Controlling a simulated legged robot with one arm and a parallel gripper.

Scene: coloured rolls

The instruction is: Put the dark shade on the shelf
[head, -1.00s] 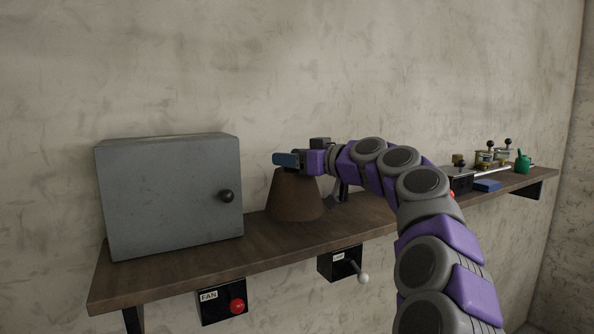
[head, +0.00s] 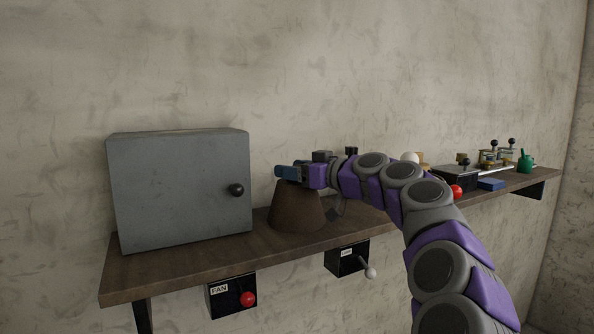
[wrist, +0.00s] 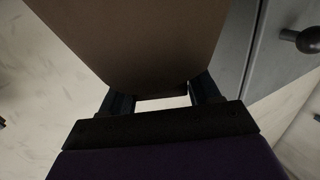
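The dark shade (head: 296,210) is a brown cone with its narrow end up, standing on the wooden shelf (head: 180,262) just right of the grey cabinet. My gripper (head: 289,172) reaches from the right at the shade's narrow top, pointing left. In the wrist view my gripper (wrist: 162,98) shows two fingers spread apart, with a light gap between them. The shade (wrist: 135,40) fills the upper middle there and hides the fingertips, so I cannot tell whether they touch it.
The grey cabinet (head: 180,190) with a dark knob stands left of the shade. A FAN box (head: 230,294) with a red button and a lever box (head: 346,261) hang below the shelf front. Farther right are a blue block (head: 491,184) and a green can (head: 525,161).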

